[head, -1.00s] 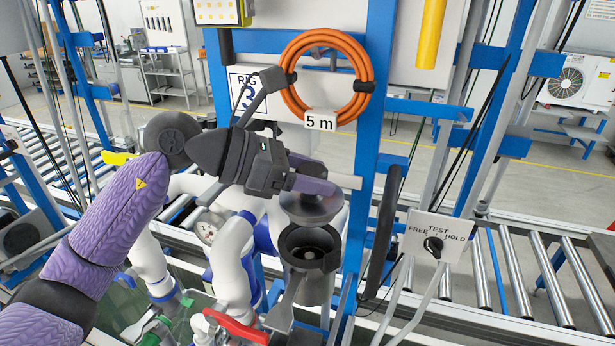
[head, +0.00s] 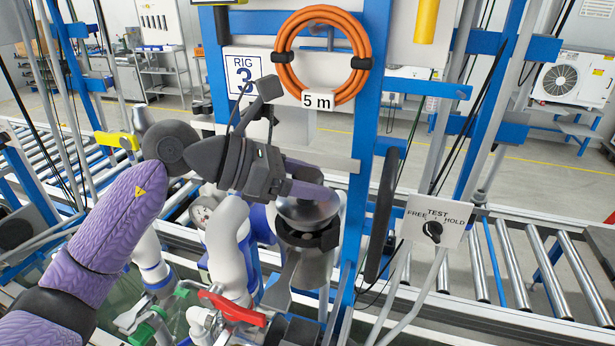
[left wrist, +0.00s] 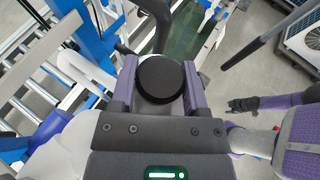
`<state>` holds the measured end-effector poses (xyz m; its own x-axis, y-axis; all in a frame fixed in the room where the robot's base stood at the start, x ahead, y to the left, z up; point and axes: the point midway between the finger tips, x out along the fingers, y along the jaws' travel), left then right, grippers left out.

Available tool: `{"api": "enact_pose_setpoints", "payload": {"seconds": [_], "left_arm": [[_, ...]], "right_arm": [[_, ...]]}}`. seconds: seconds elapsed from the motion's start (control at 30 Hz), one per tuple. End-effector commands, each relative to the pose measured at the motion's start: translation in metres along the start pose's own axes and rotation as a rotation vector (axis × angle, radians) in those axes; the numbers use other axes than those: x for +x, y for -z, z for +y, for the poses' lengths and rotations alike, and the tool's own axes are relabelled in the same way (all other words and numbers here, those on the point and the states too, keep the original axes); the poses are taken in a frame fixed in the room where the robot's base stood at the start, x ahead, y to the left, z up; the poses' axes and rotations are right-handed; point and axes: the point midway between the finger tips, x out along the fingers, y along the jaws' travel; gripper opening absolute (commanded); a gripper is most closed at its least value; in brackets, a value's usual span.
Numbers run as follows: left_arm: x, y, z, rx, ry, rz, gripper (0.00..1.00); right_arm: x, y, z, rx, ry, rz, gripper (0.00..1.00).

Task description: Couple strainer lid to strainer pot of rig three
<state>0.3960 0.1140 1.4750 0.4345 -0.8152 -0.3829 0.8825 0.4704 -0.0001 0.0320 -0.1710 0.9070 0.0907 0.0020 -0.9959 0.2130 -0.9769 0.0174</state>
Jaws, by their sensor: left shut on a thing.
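The strainer lid (head: 308,213) is a grey metal dome with a black knob, which shows in the left wrist view (left wrist: 162,78). My left gripper (head: 305,186) is shut on this lid, its purple fingers on either side of the knob. The lid is at the mouth of the strainer pot (head: 312,268), a grey pot with a black collar on the rig marked 3. The lid's lower edge meets the collar; whether it is fully seated I cannot tell. A dark gripper on a purple arm, seemingly my right (left wrist: 240,104), shows small in the left wrist view; its jaws are unclear.
A red-handled valve (head: 232,308) is below left of the pot. A blue post (head: 362,190) and black handle bar (head: 381,215) stand close right. A TEST switch plate (head: 433,228) is further right. An orange hose coil (head: 322,55) hangs above.

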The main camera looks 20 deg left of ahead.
Motion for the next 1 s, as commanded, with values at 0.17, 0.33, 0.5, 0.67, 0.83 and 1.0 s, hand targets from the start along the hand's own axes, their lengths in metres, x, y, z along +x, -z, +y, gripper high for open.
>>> {"api": "enact_pose_setpoints", "payload": {"seconds": [0.17, 0.33, 0.5, 0.67, 0.83, 1.0], "left_arm": [[-0.0004, 0.0006, -0.0009, -0.001, 0.001, 0.004, 0.16], [-0.0008, 0.0001, -0.0011, -0.002, 0.001, 0.005, 0.16], [-0.0008, 0.0000, -0.0010, -0.002, 0.001, 0.005, 0.16], [-0.0005, 0.0007, -0.0004, -0.002, 0.000, 0.005, 0.16], [-0.0007, -0.0001, -0.0004, -0.002, 0.000, 0.005, 0.16], [-0.0003, 0.0006, -0.0005, -0.002, 0.000, 0.005, 0.16]], "right_arm": [[0.0025, -0.0002, 0.0000, 0.000, 0.000, 0.000, 0.67], [0.0020, -0.0003, -0.0001, 0.000, 0.000, 0.000, 0.67], [0.0020, -0.0004, -0.0002, 0.000, 0.000, -0.001, 0.67], [0.0054, -0.0009, -0.0006, 0.000, 0.001, -0.001, 0.67], [0.0047, -0.0008, -0.0013, 0.000, 0.002, -0.001, 0.67], [0.0055, -0.0008, -0.0019, 0.000, 0.003, -0.001, 0.67]]}}
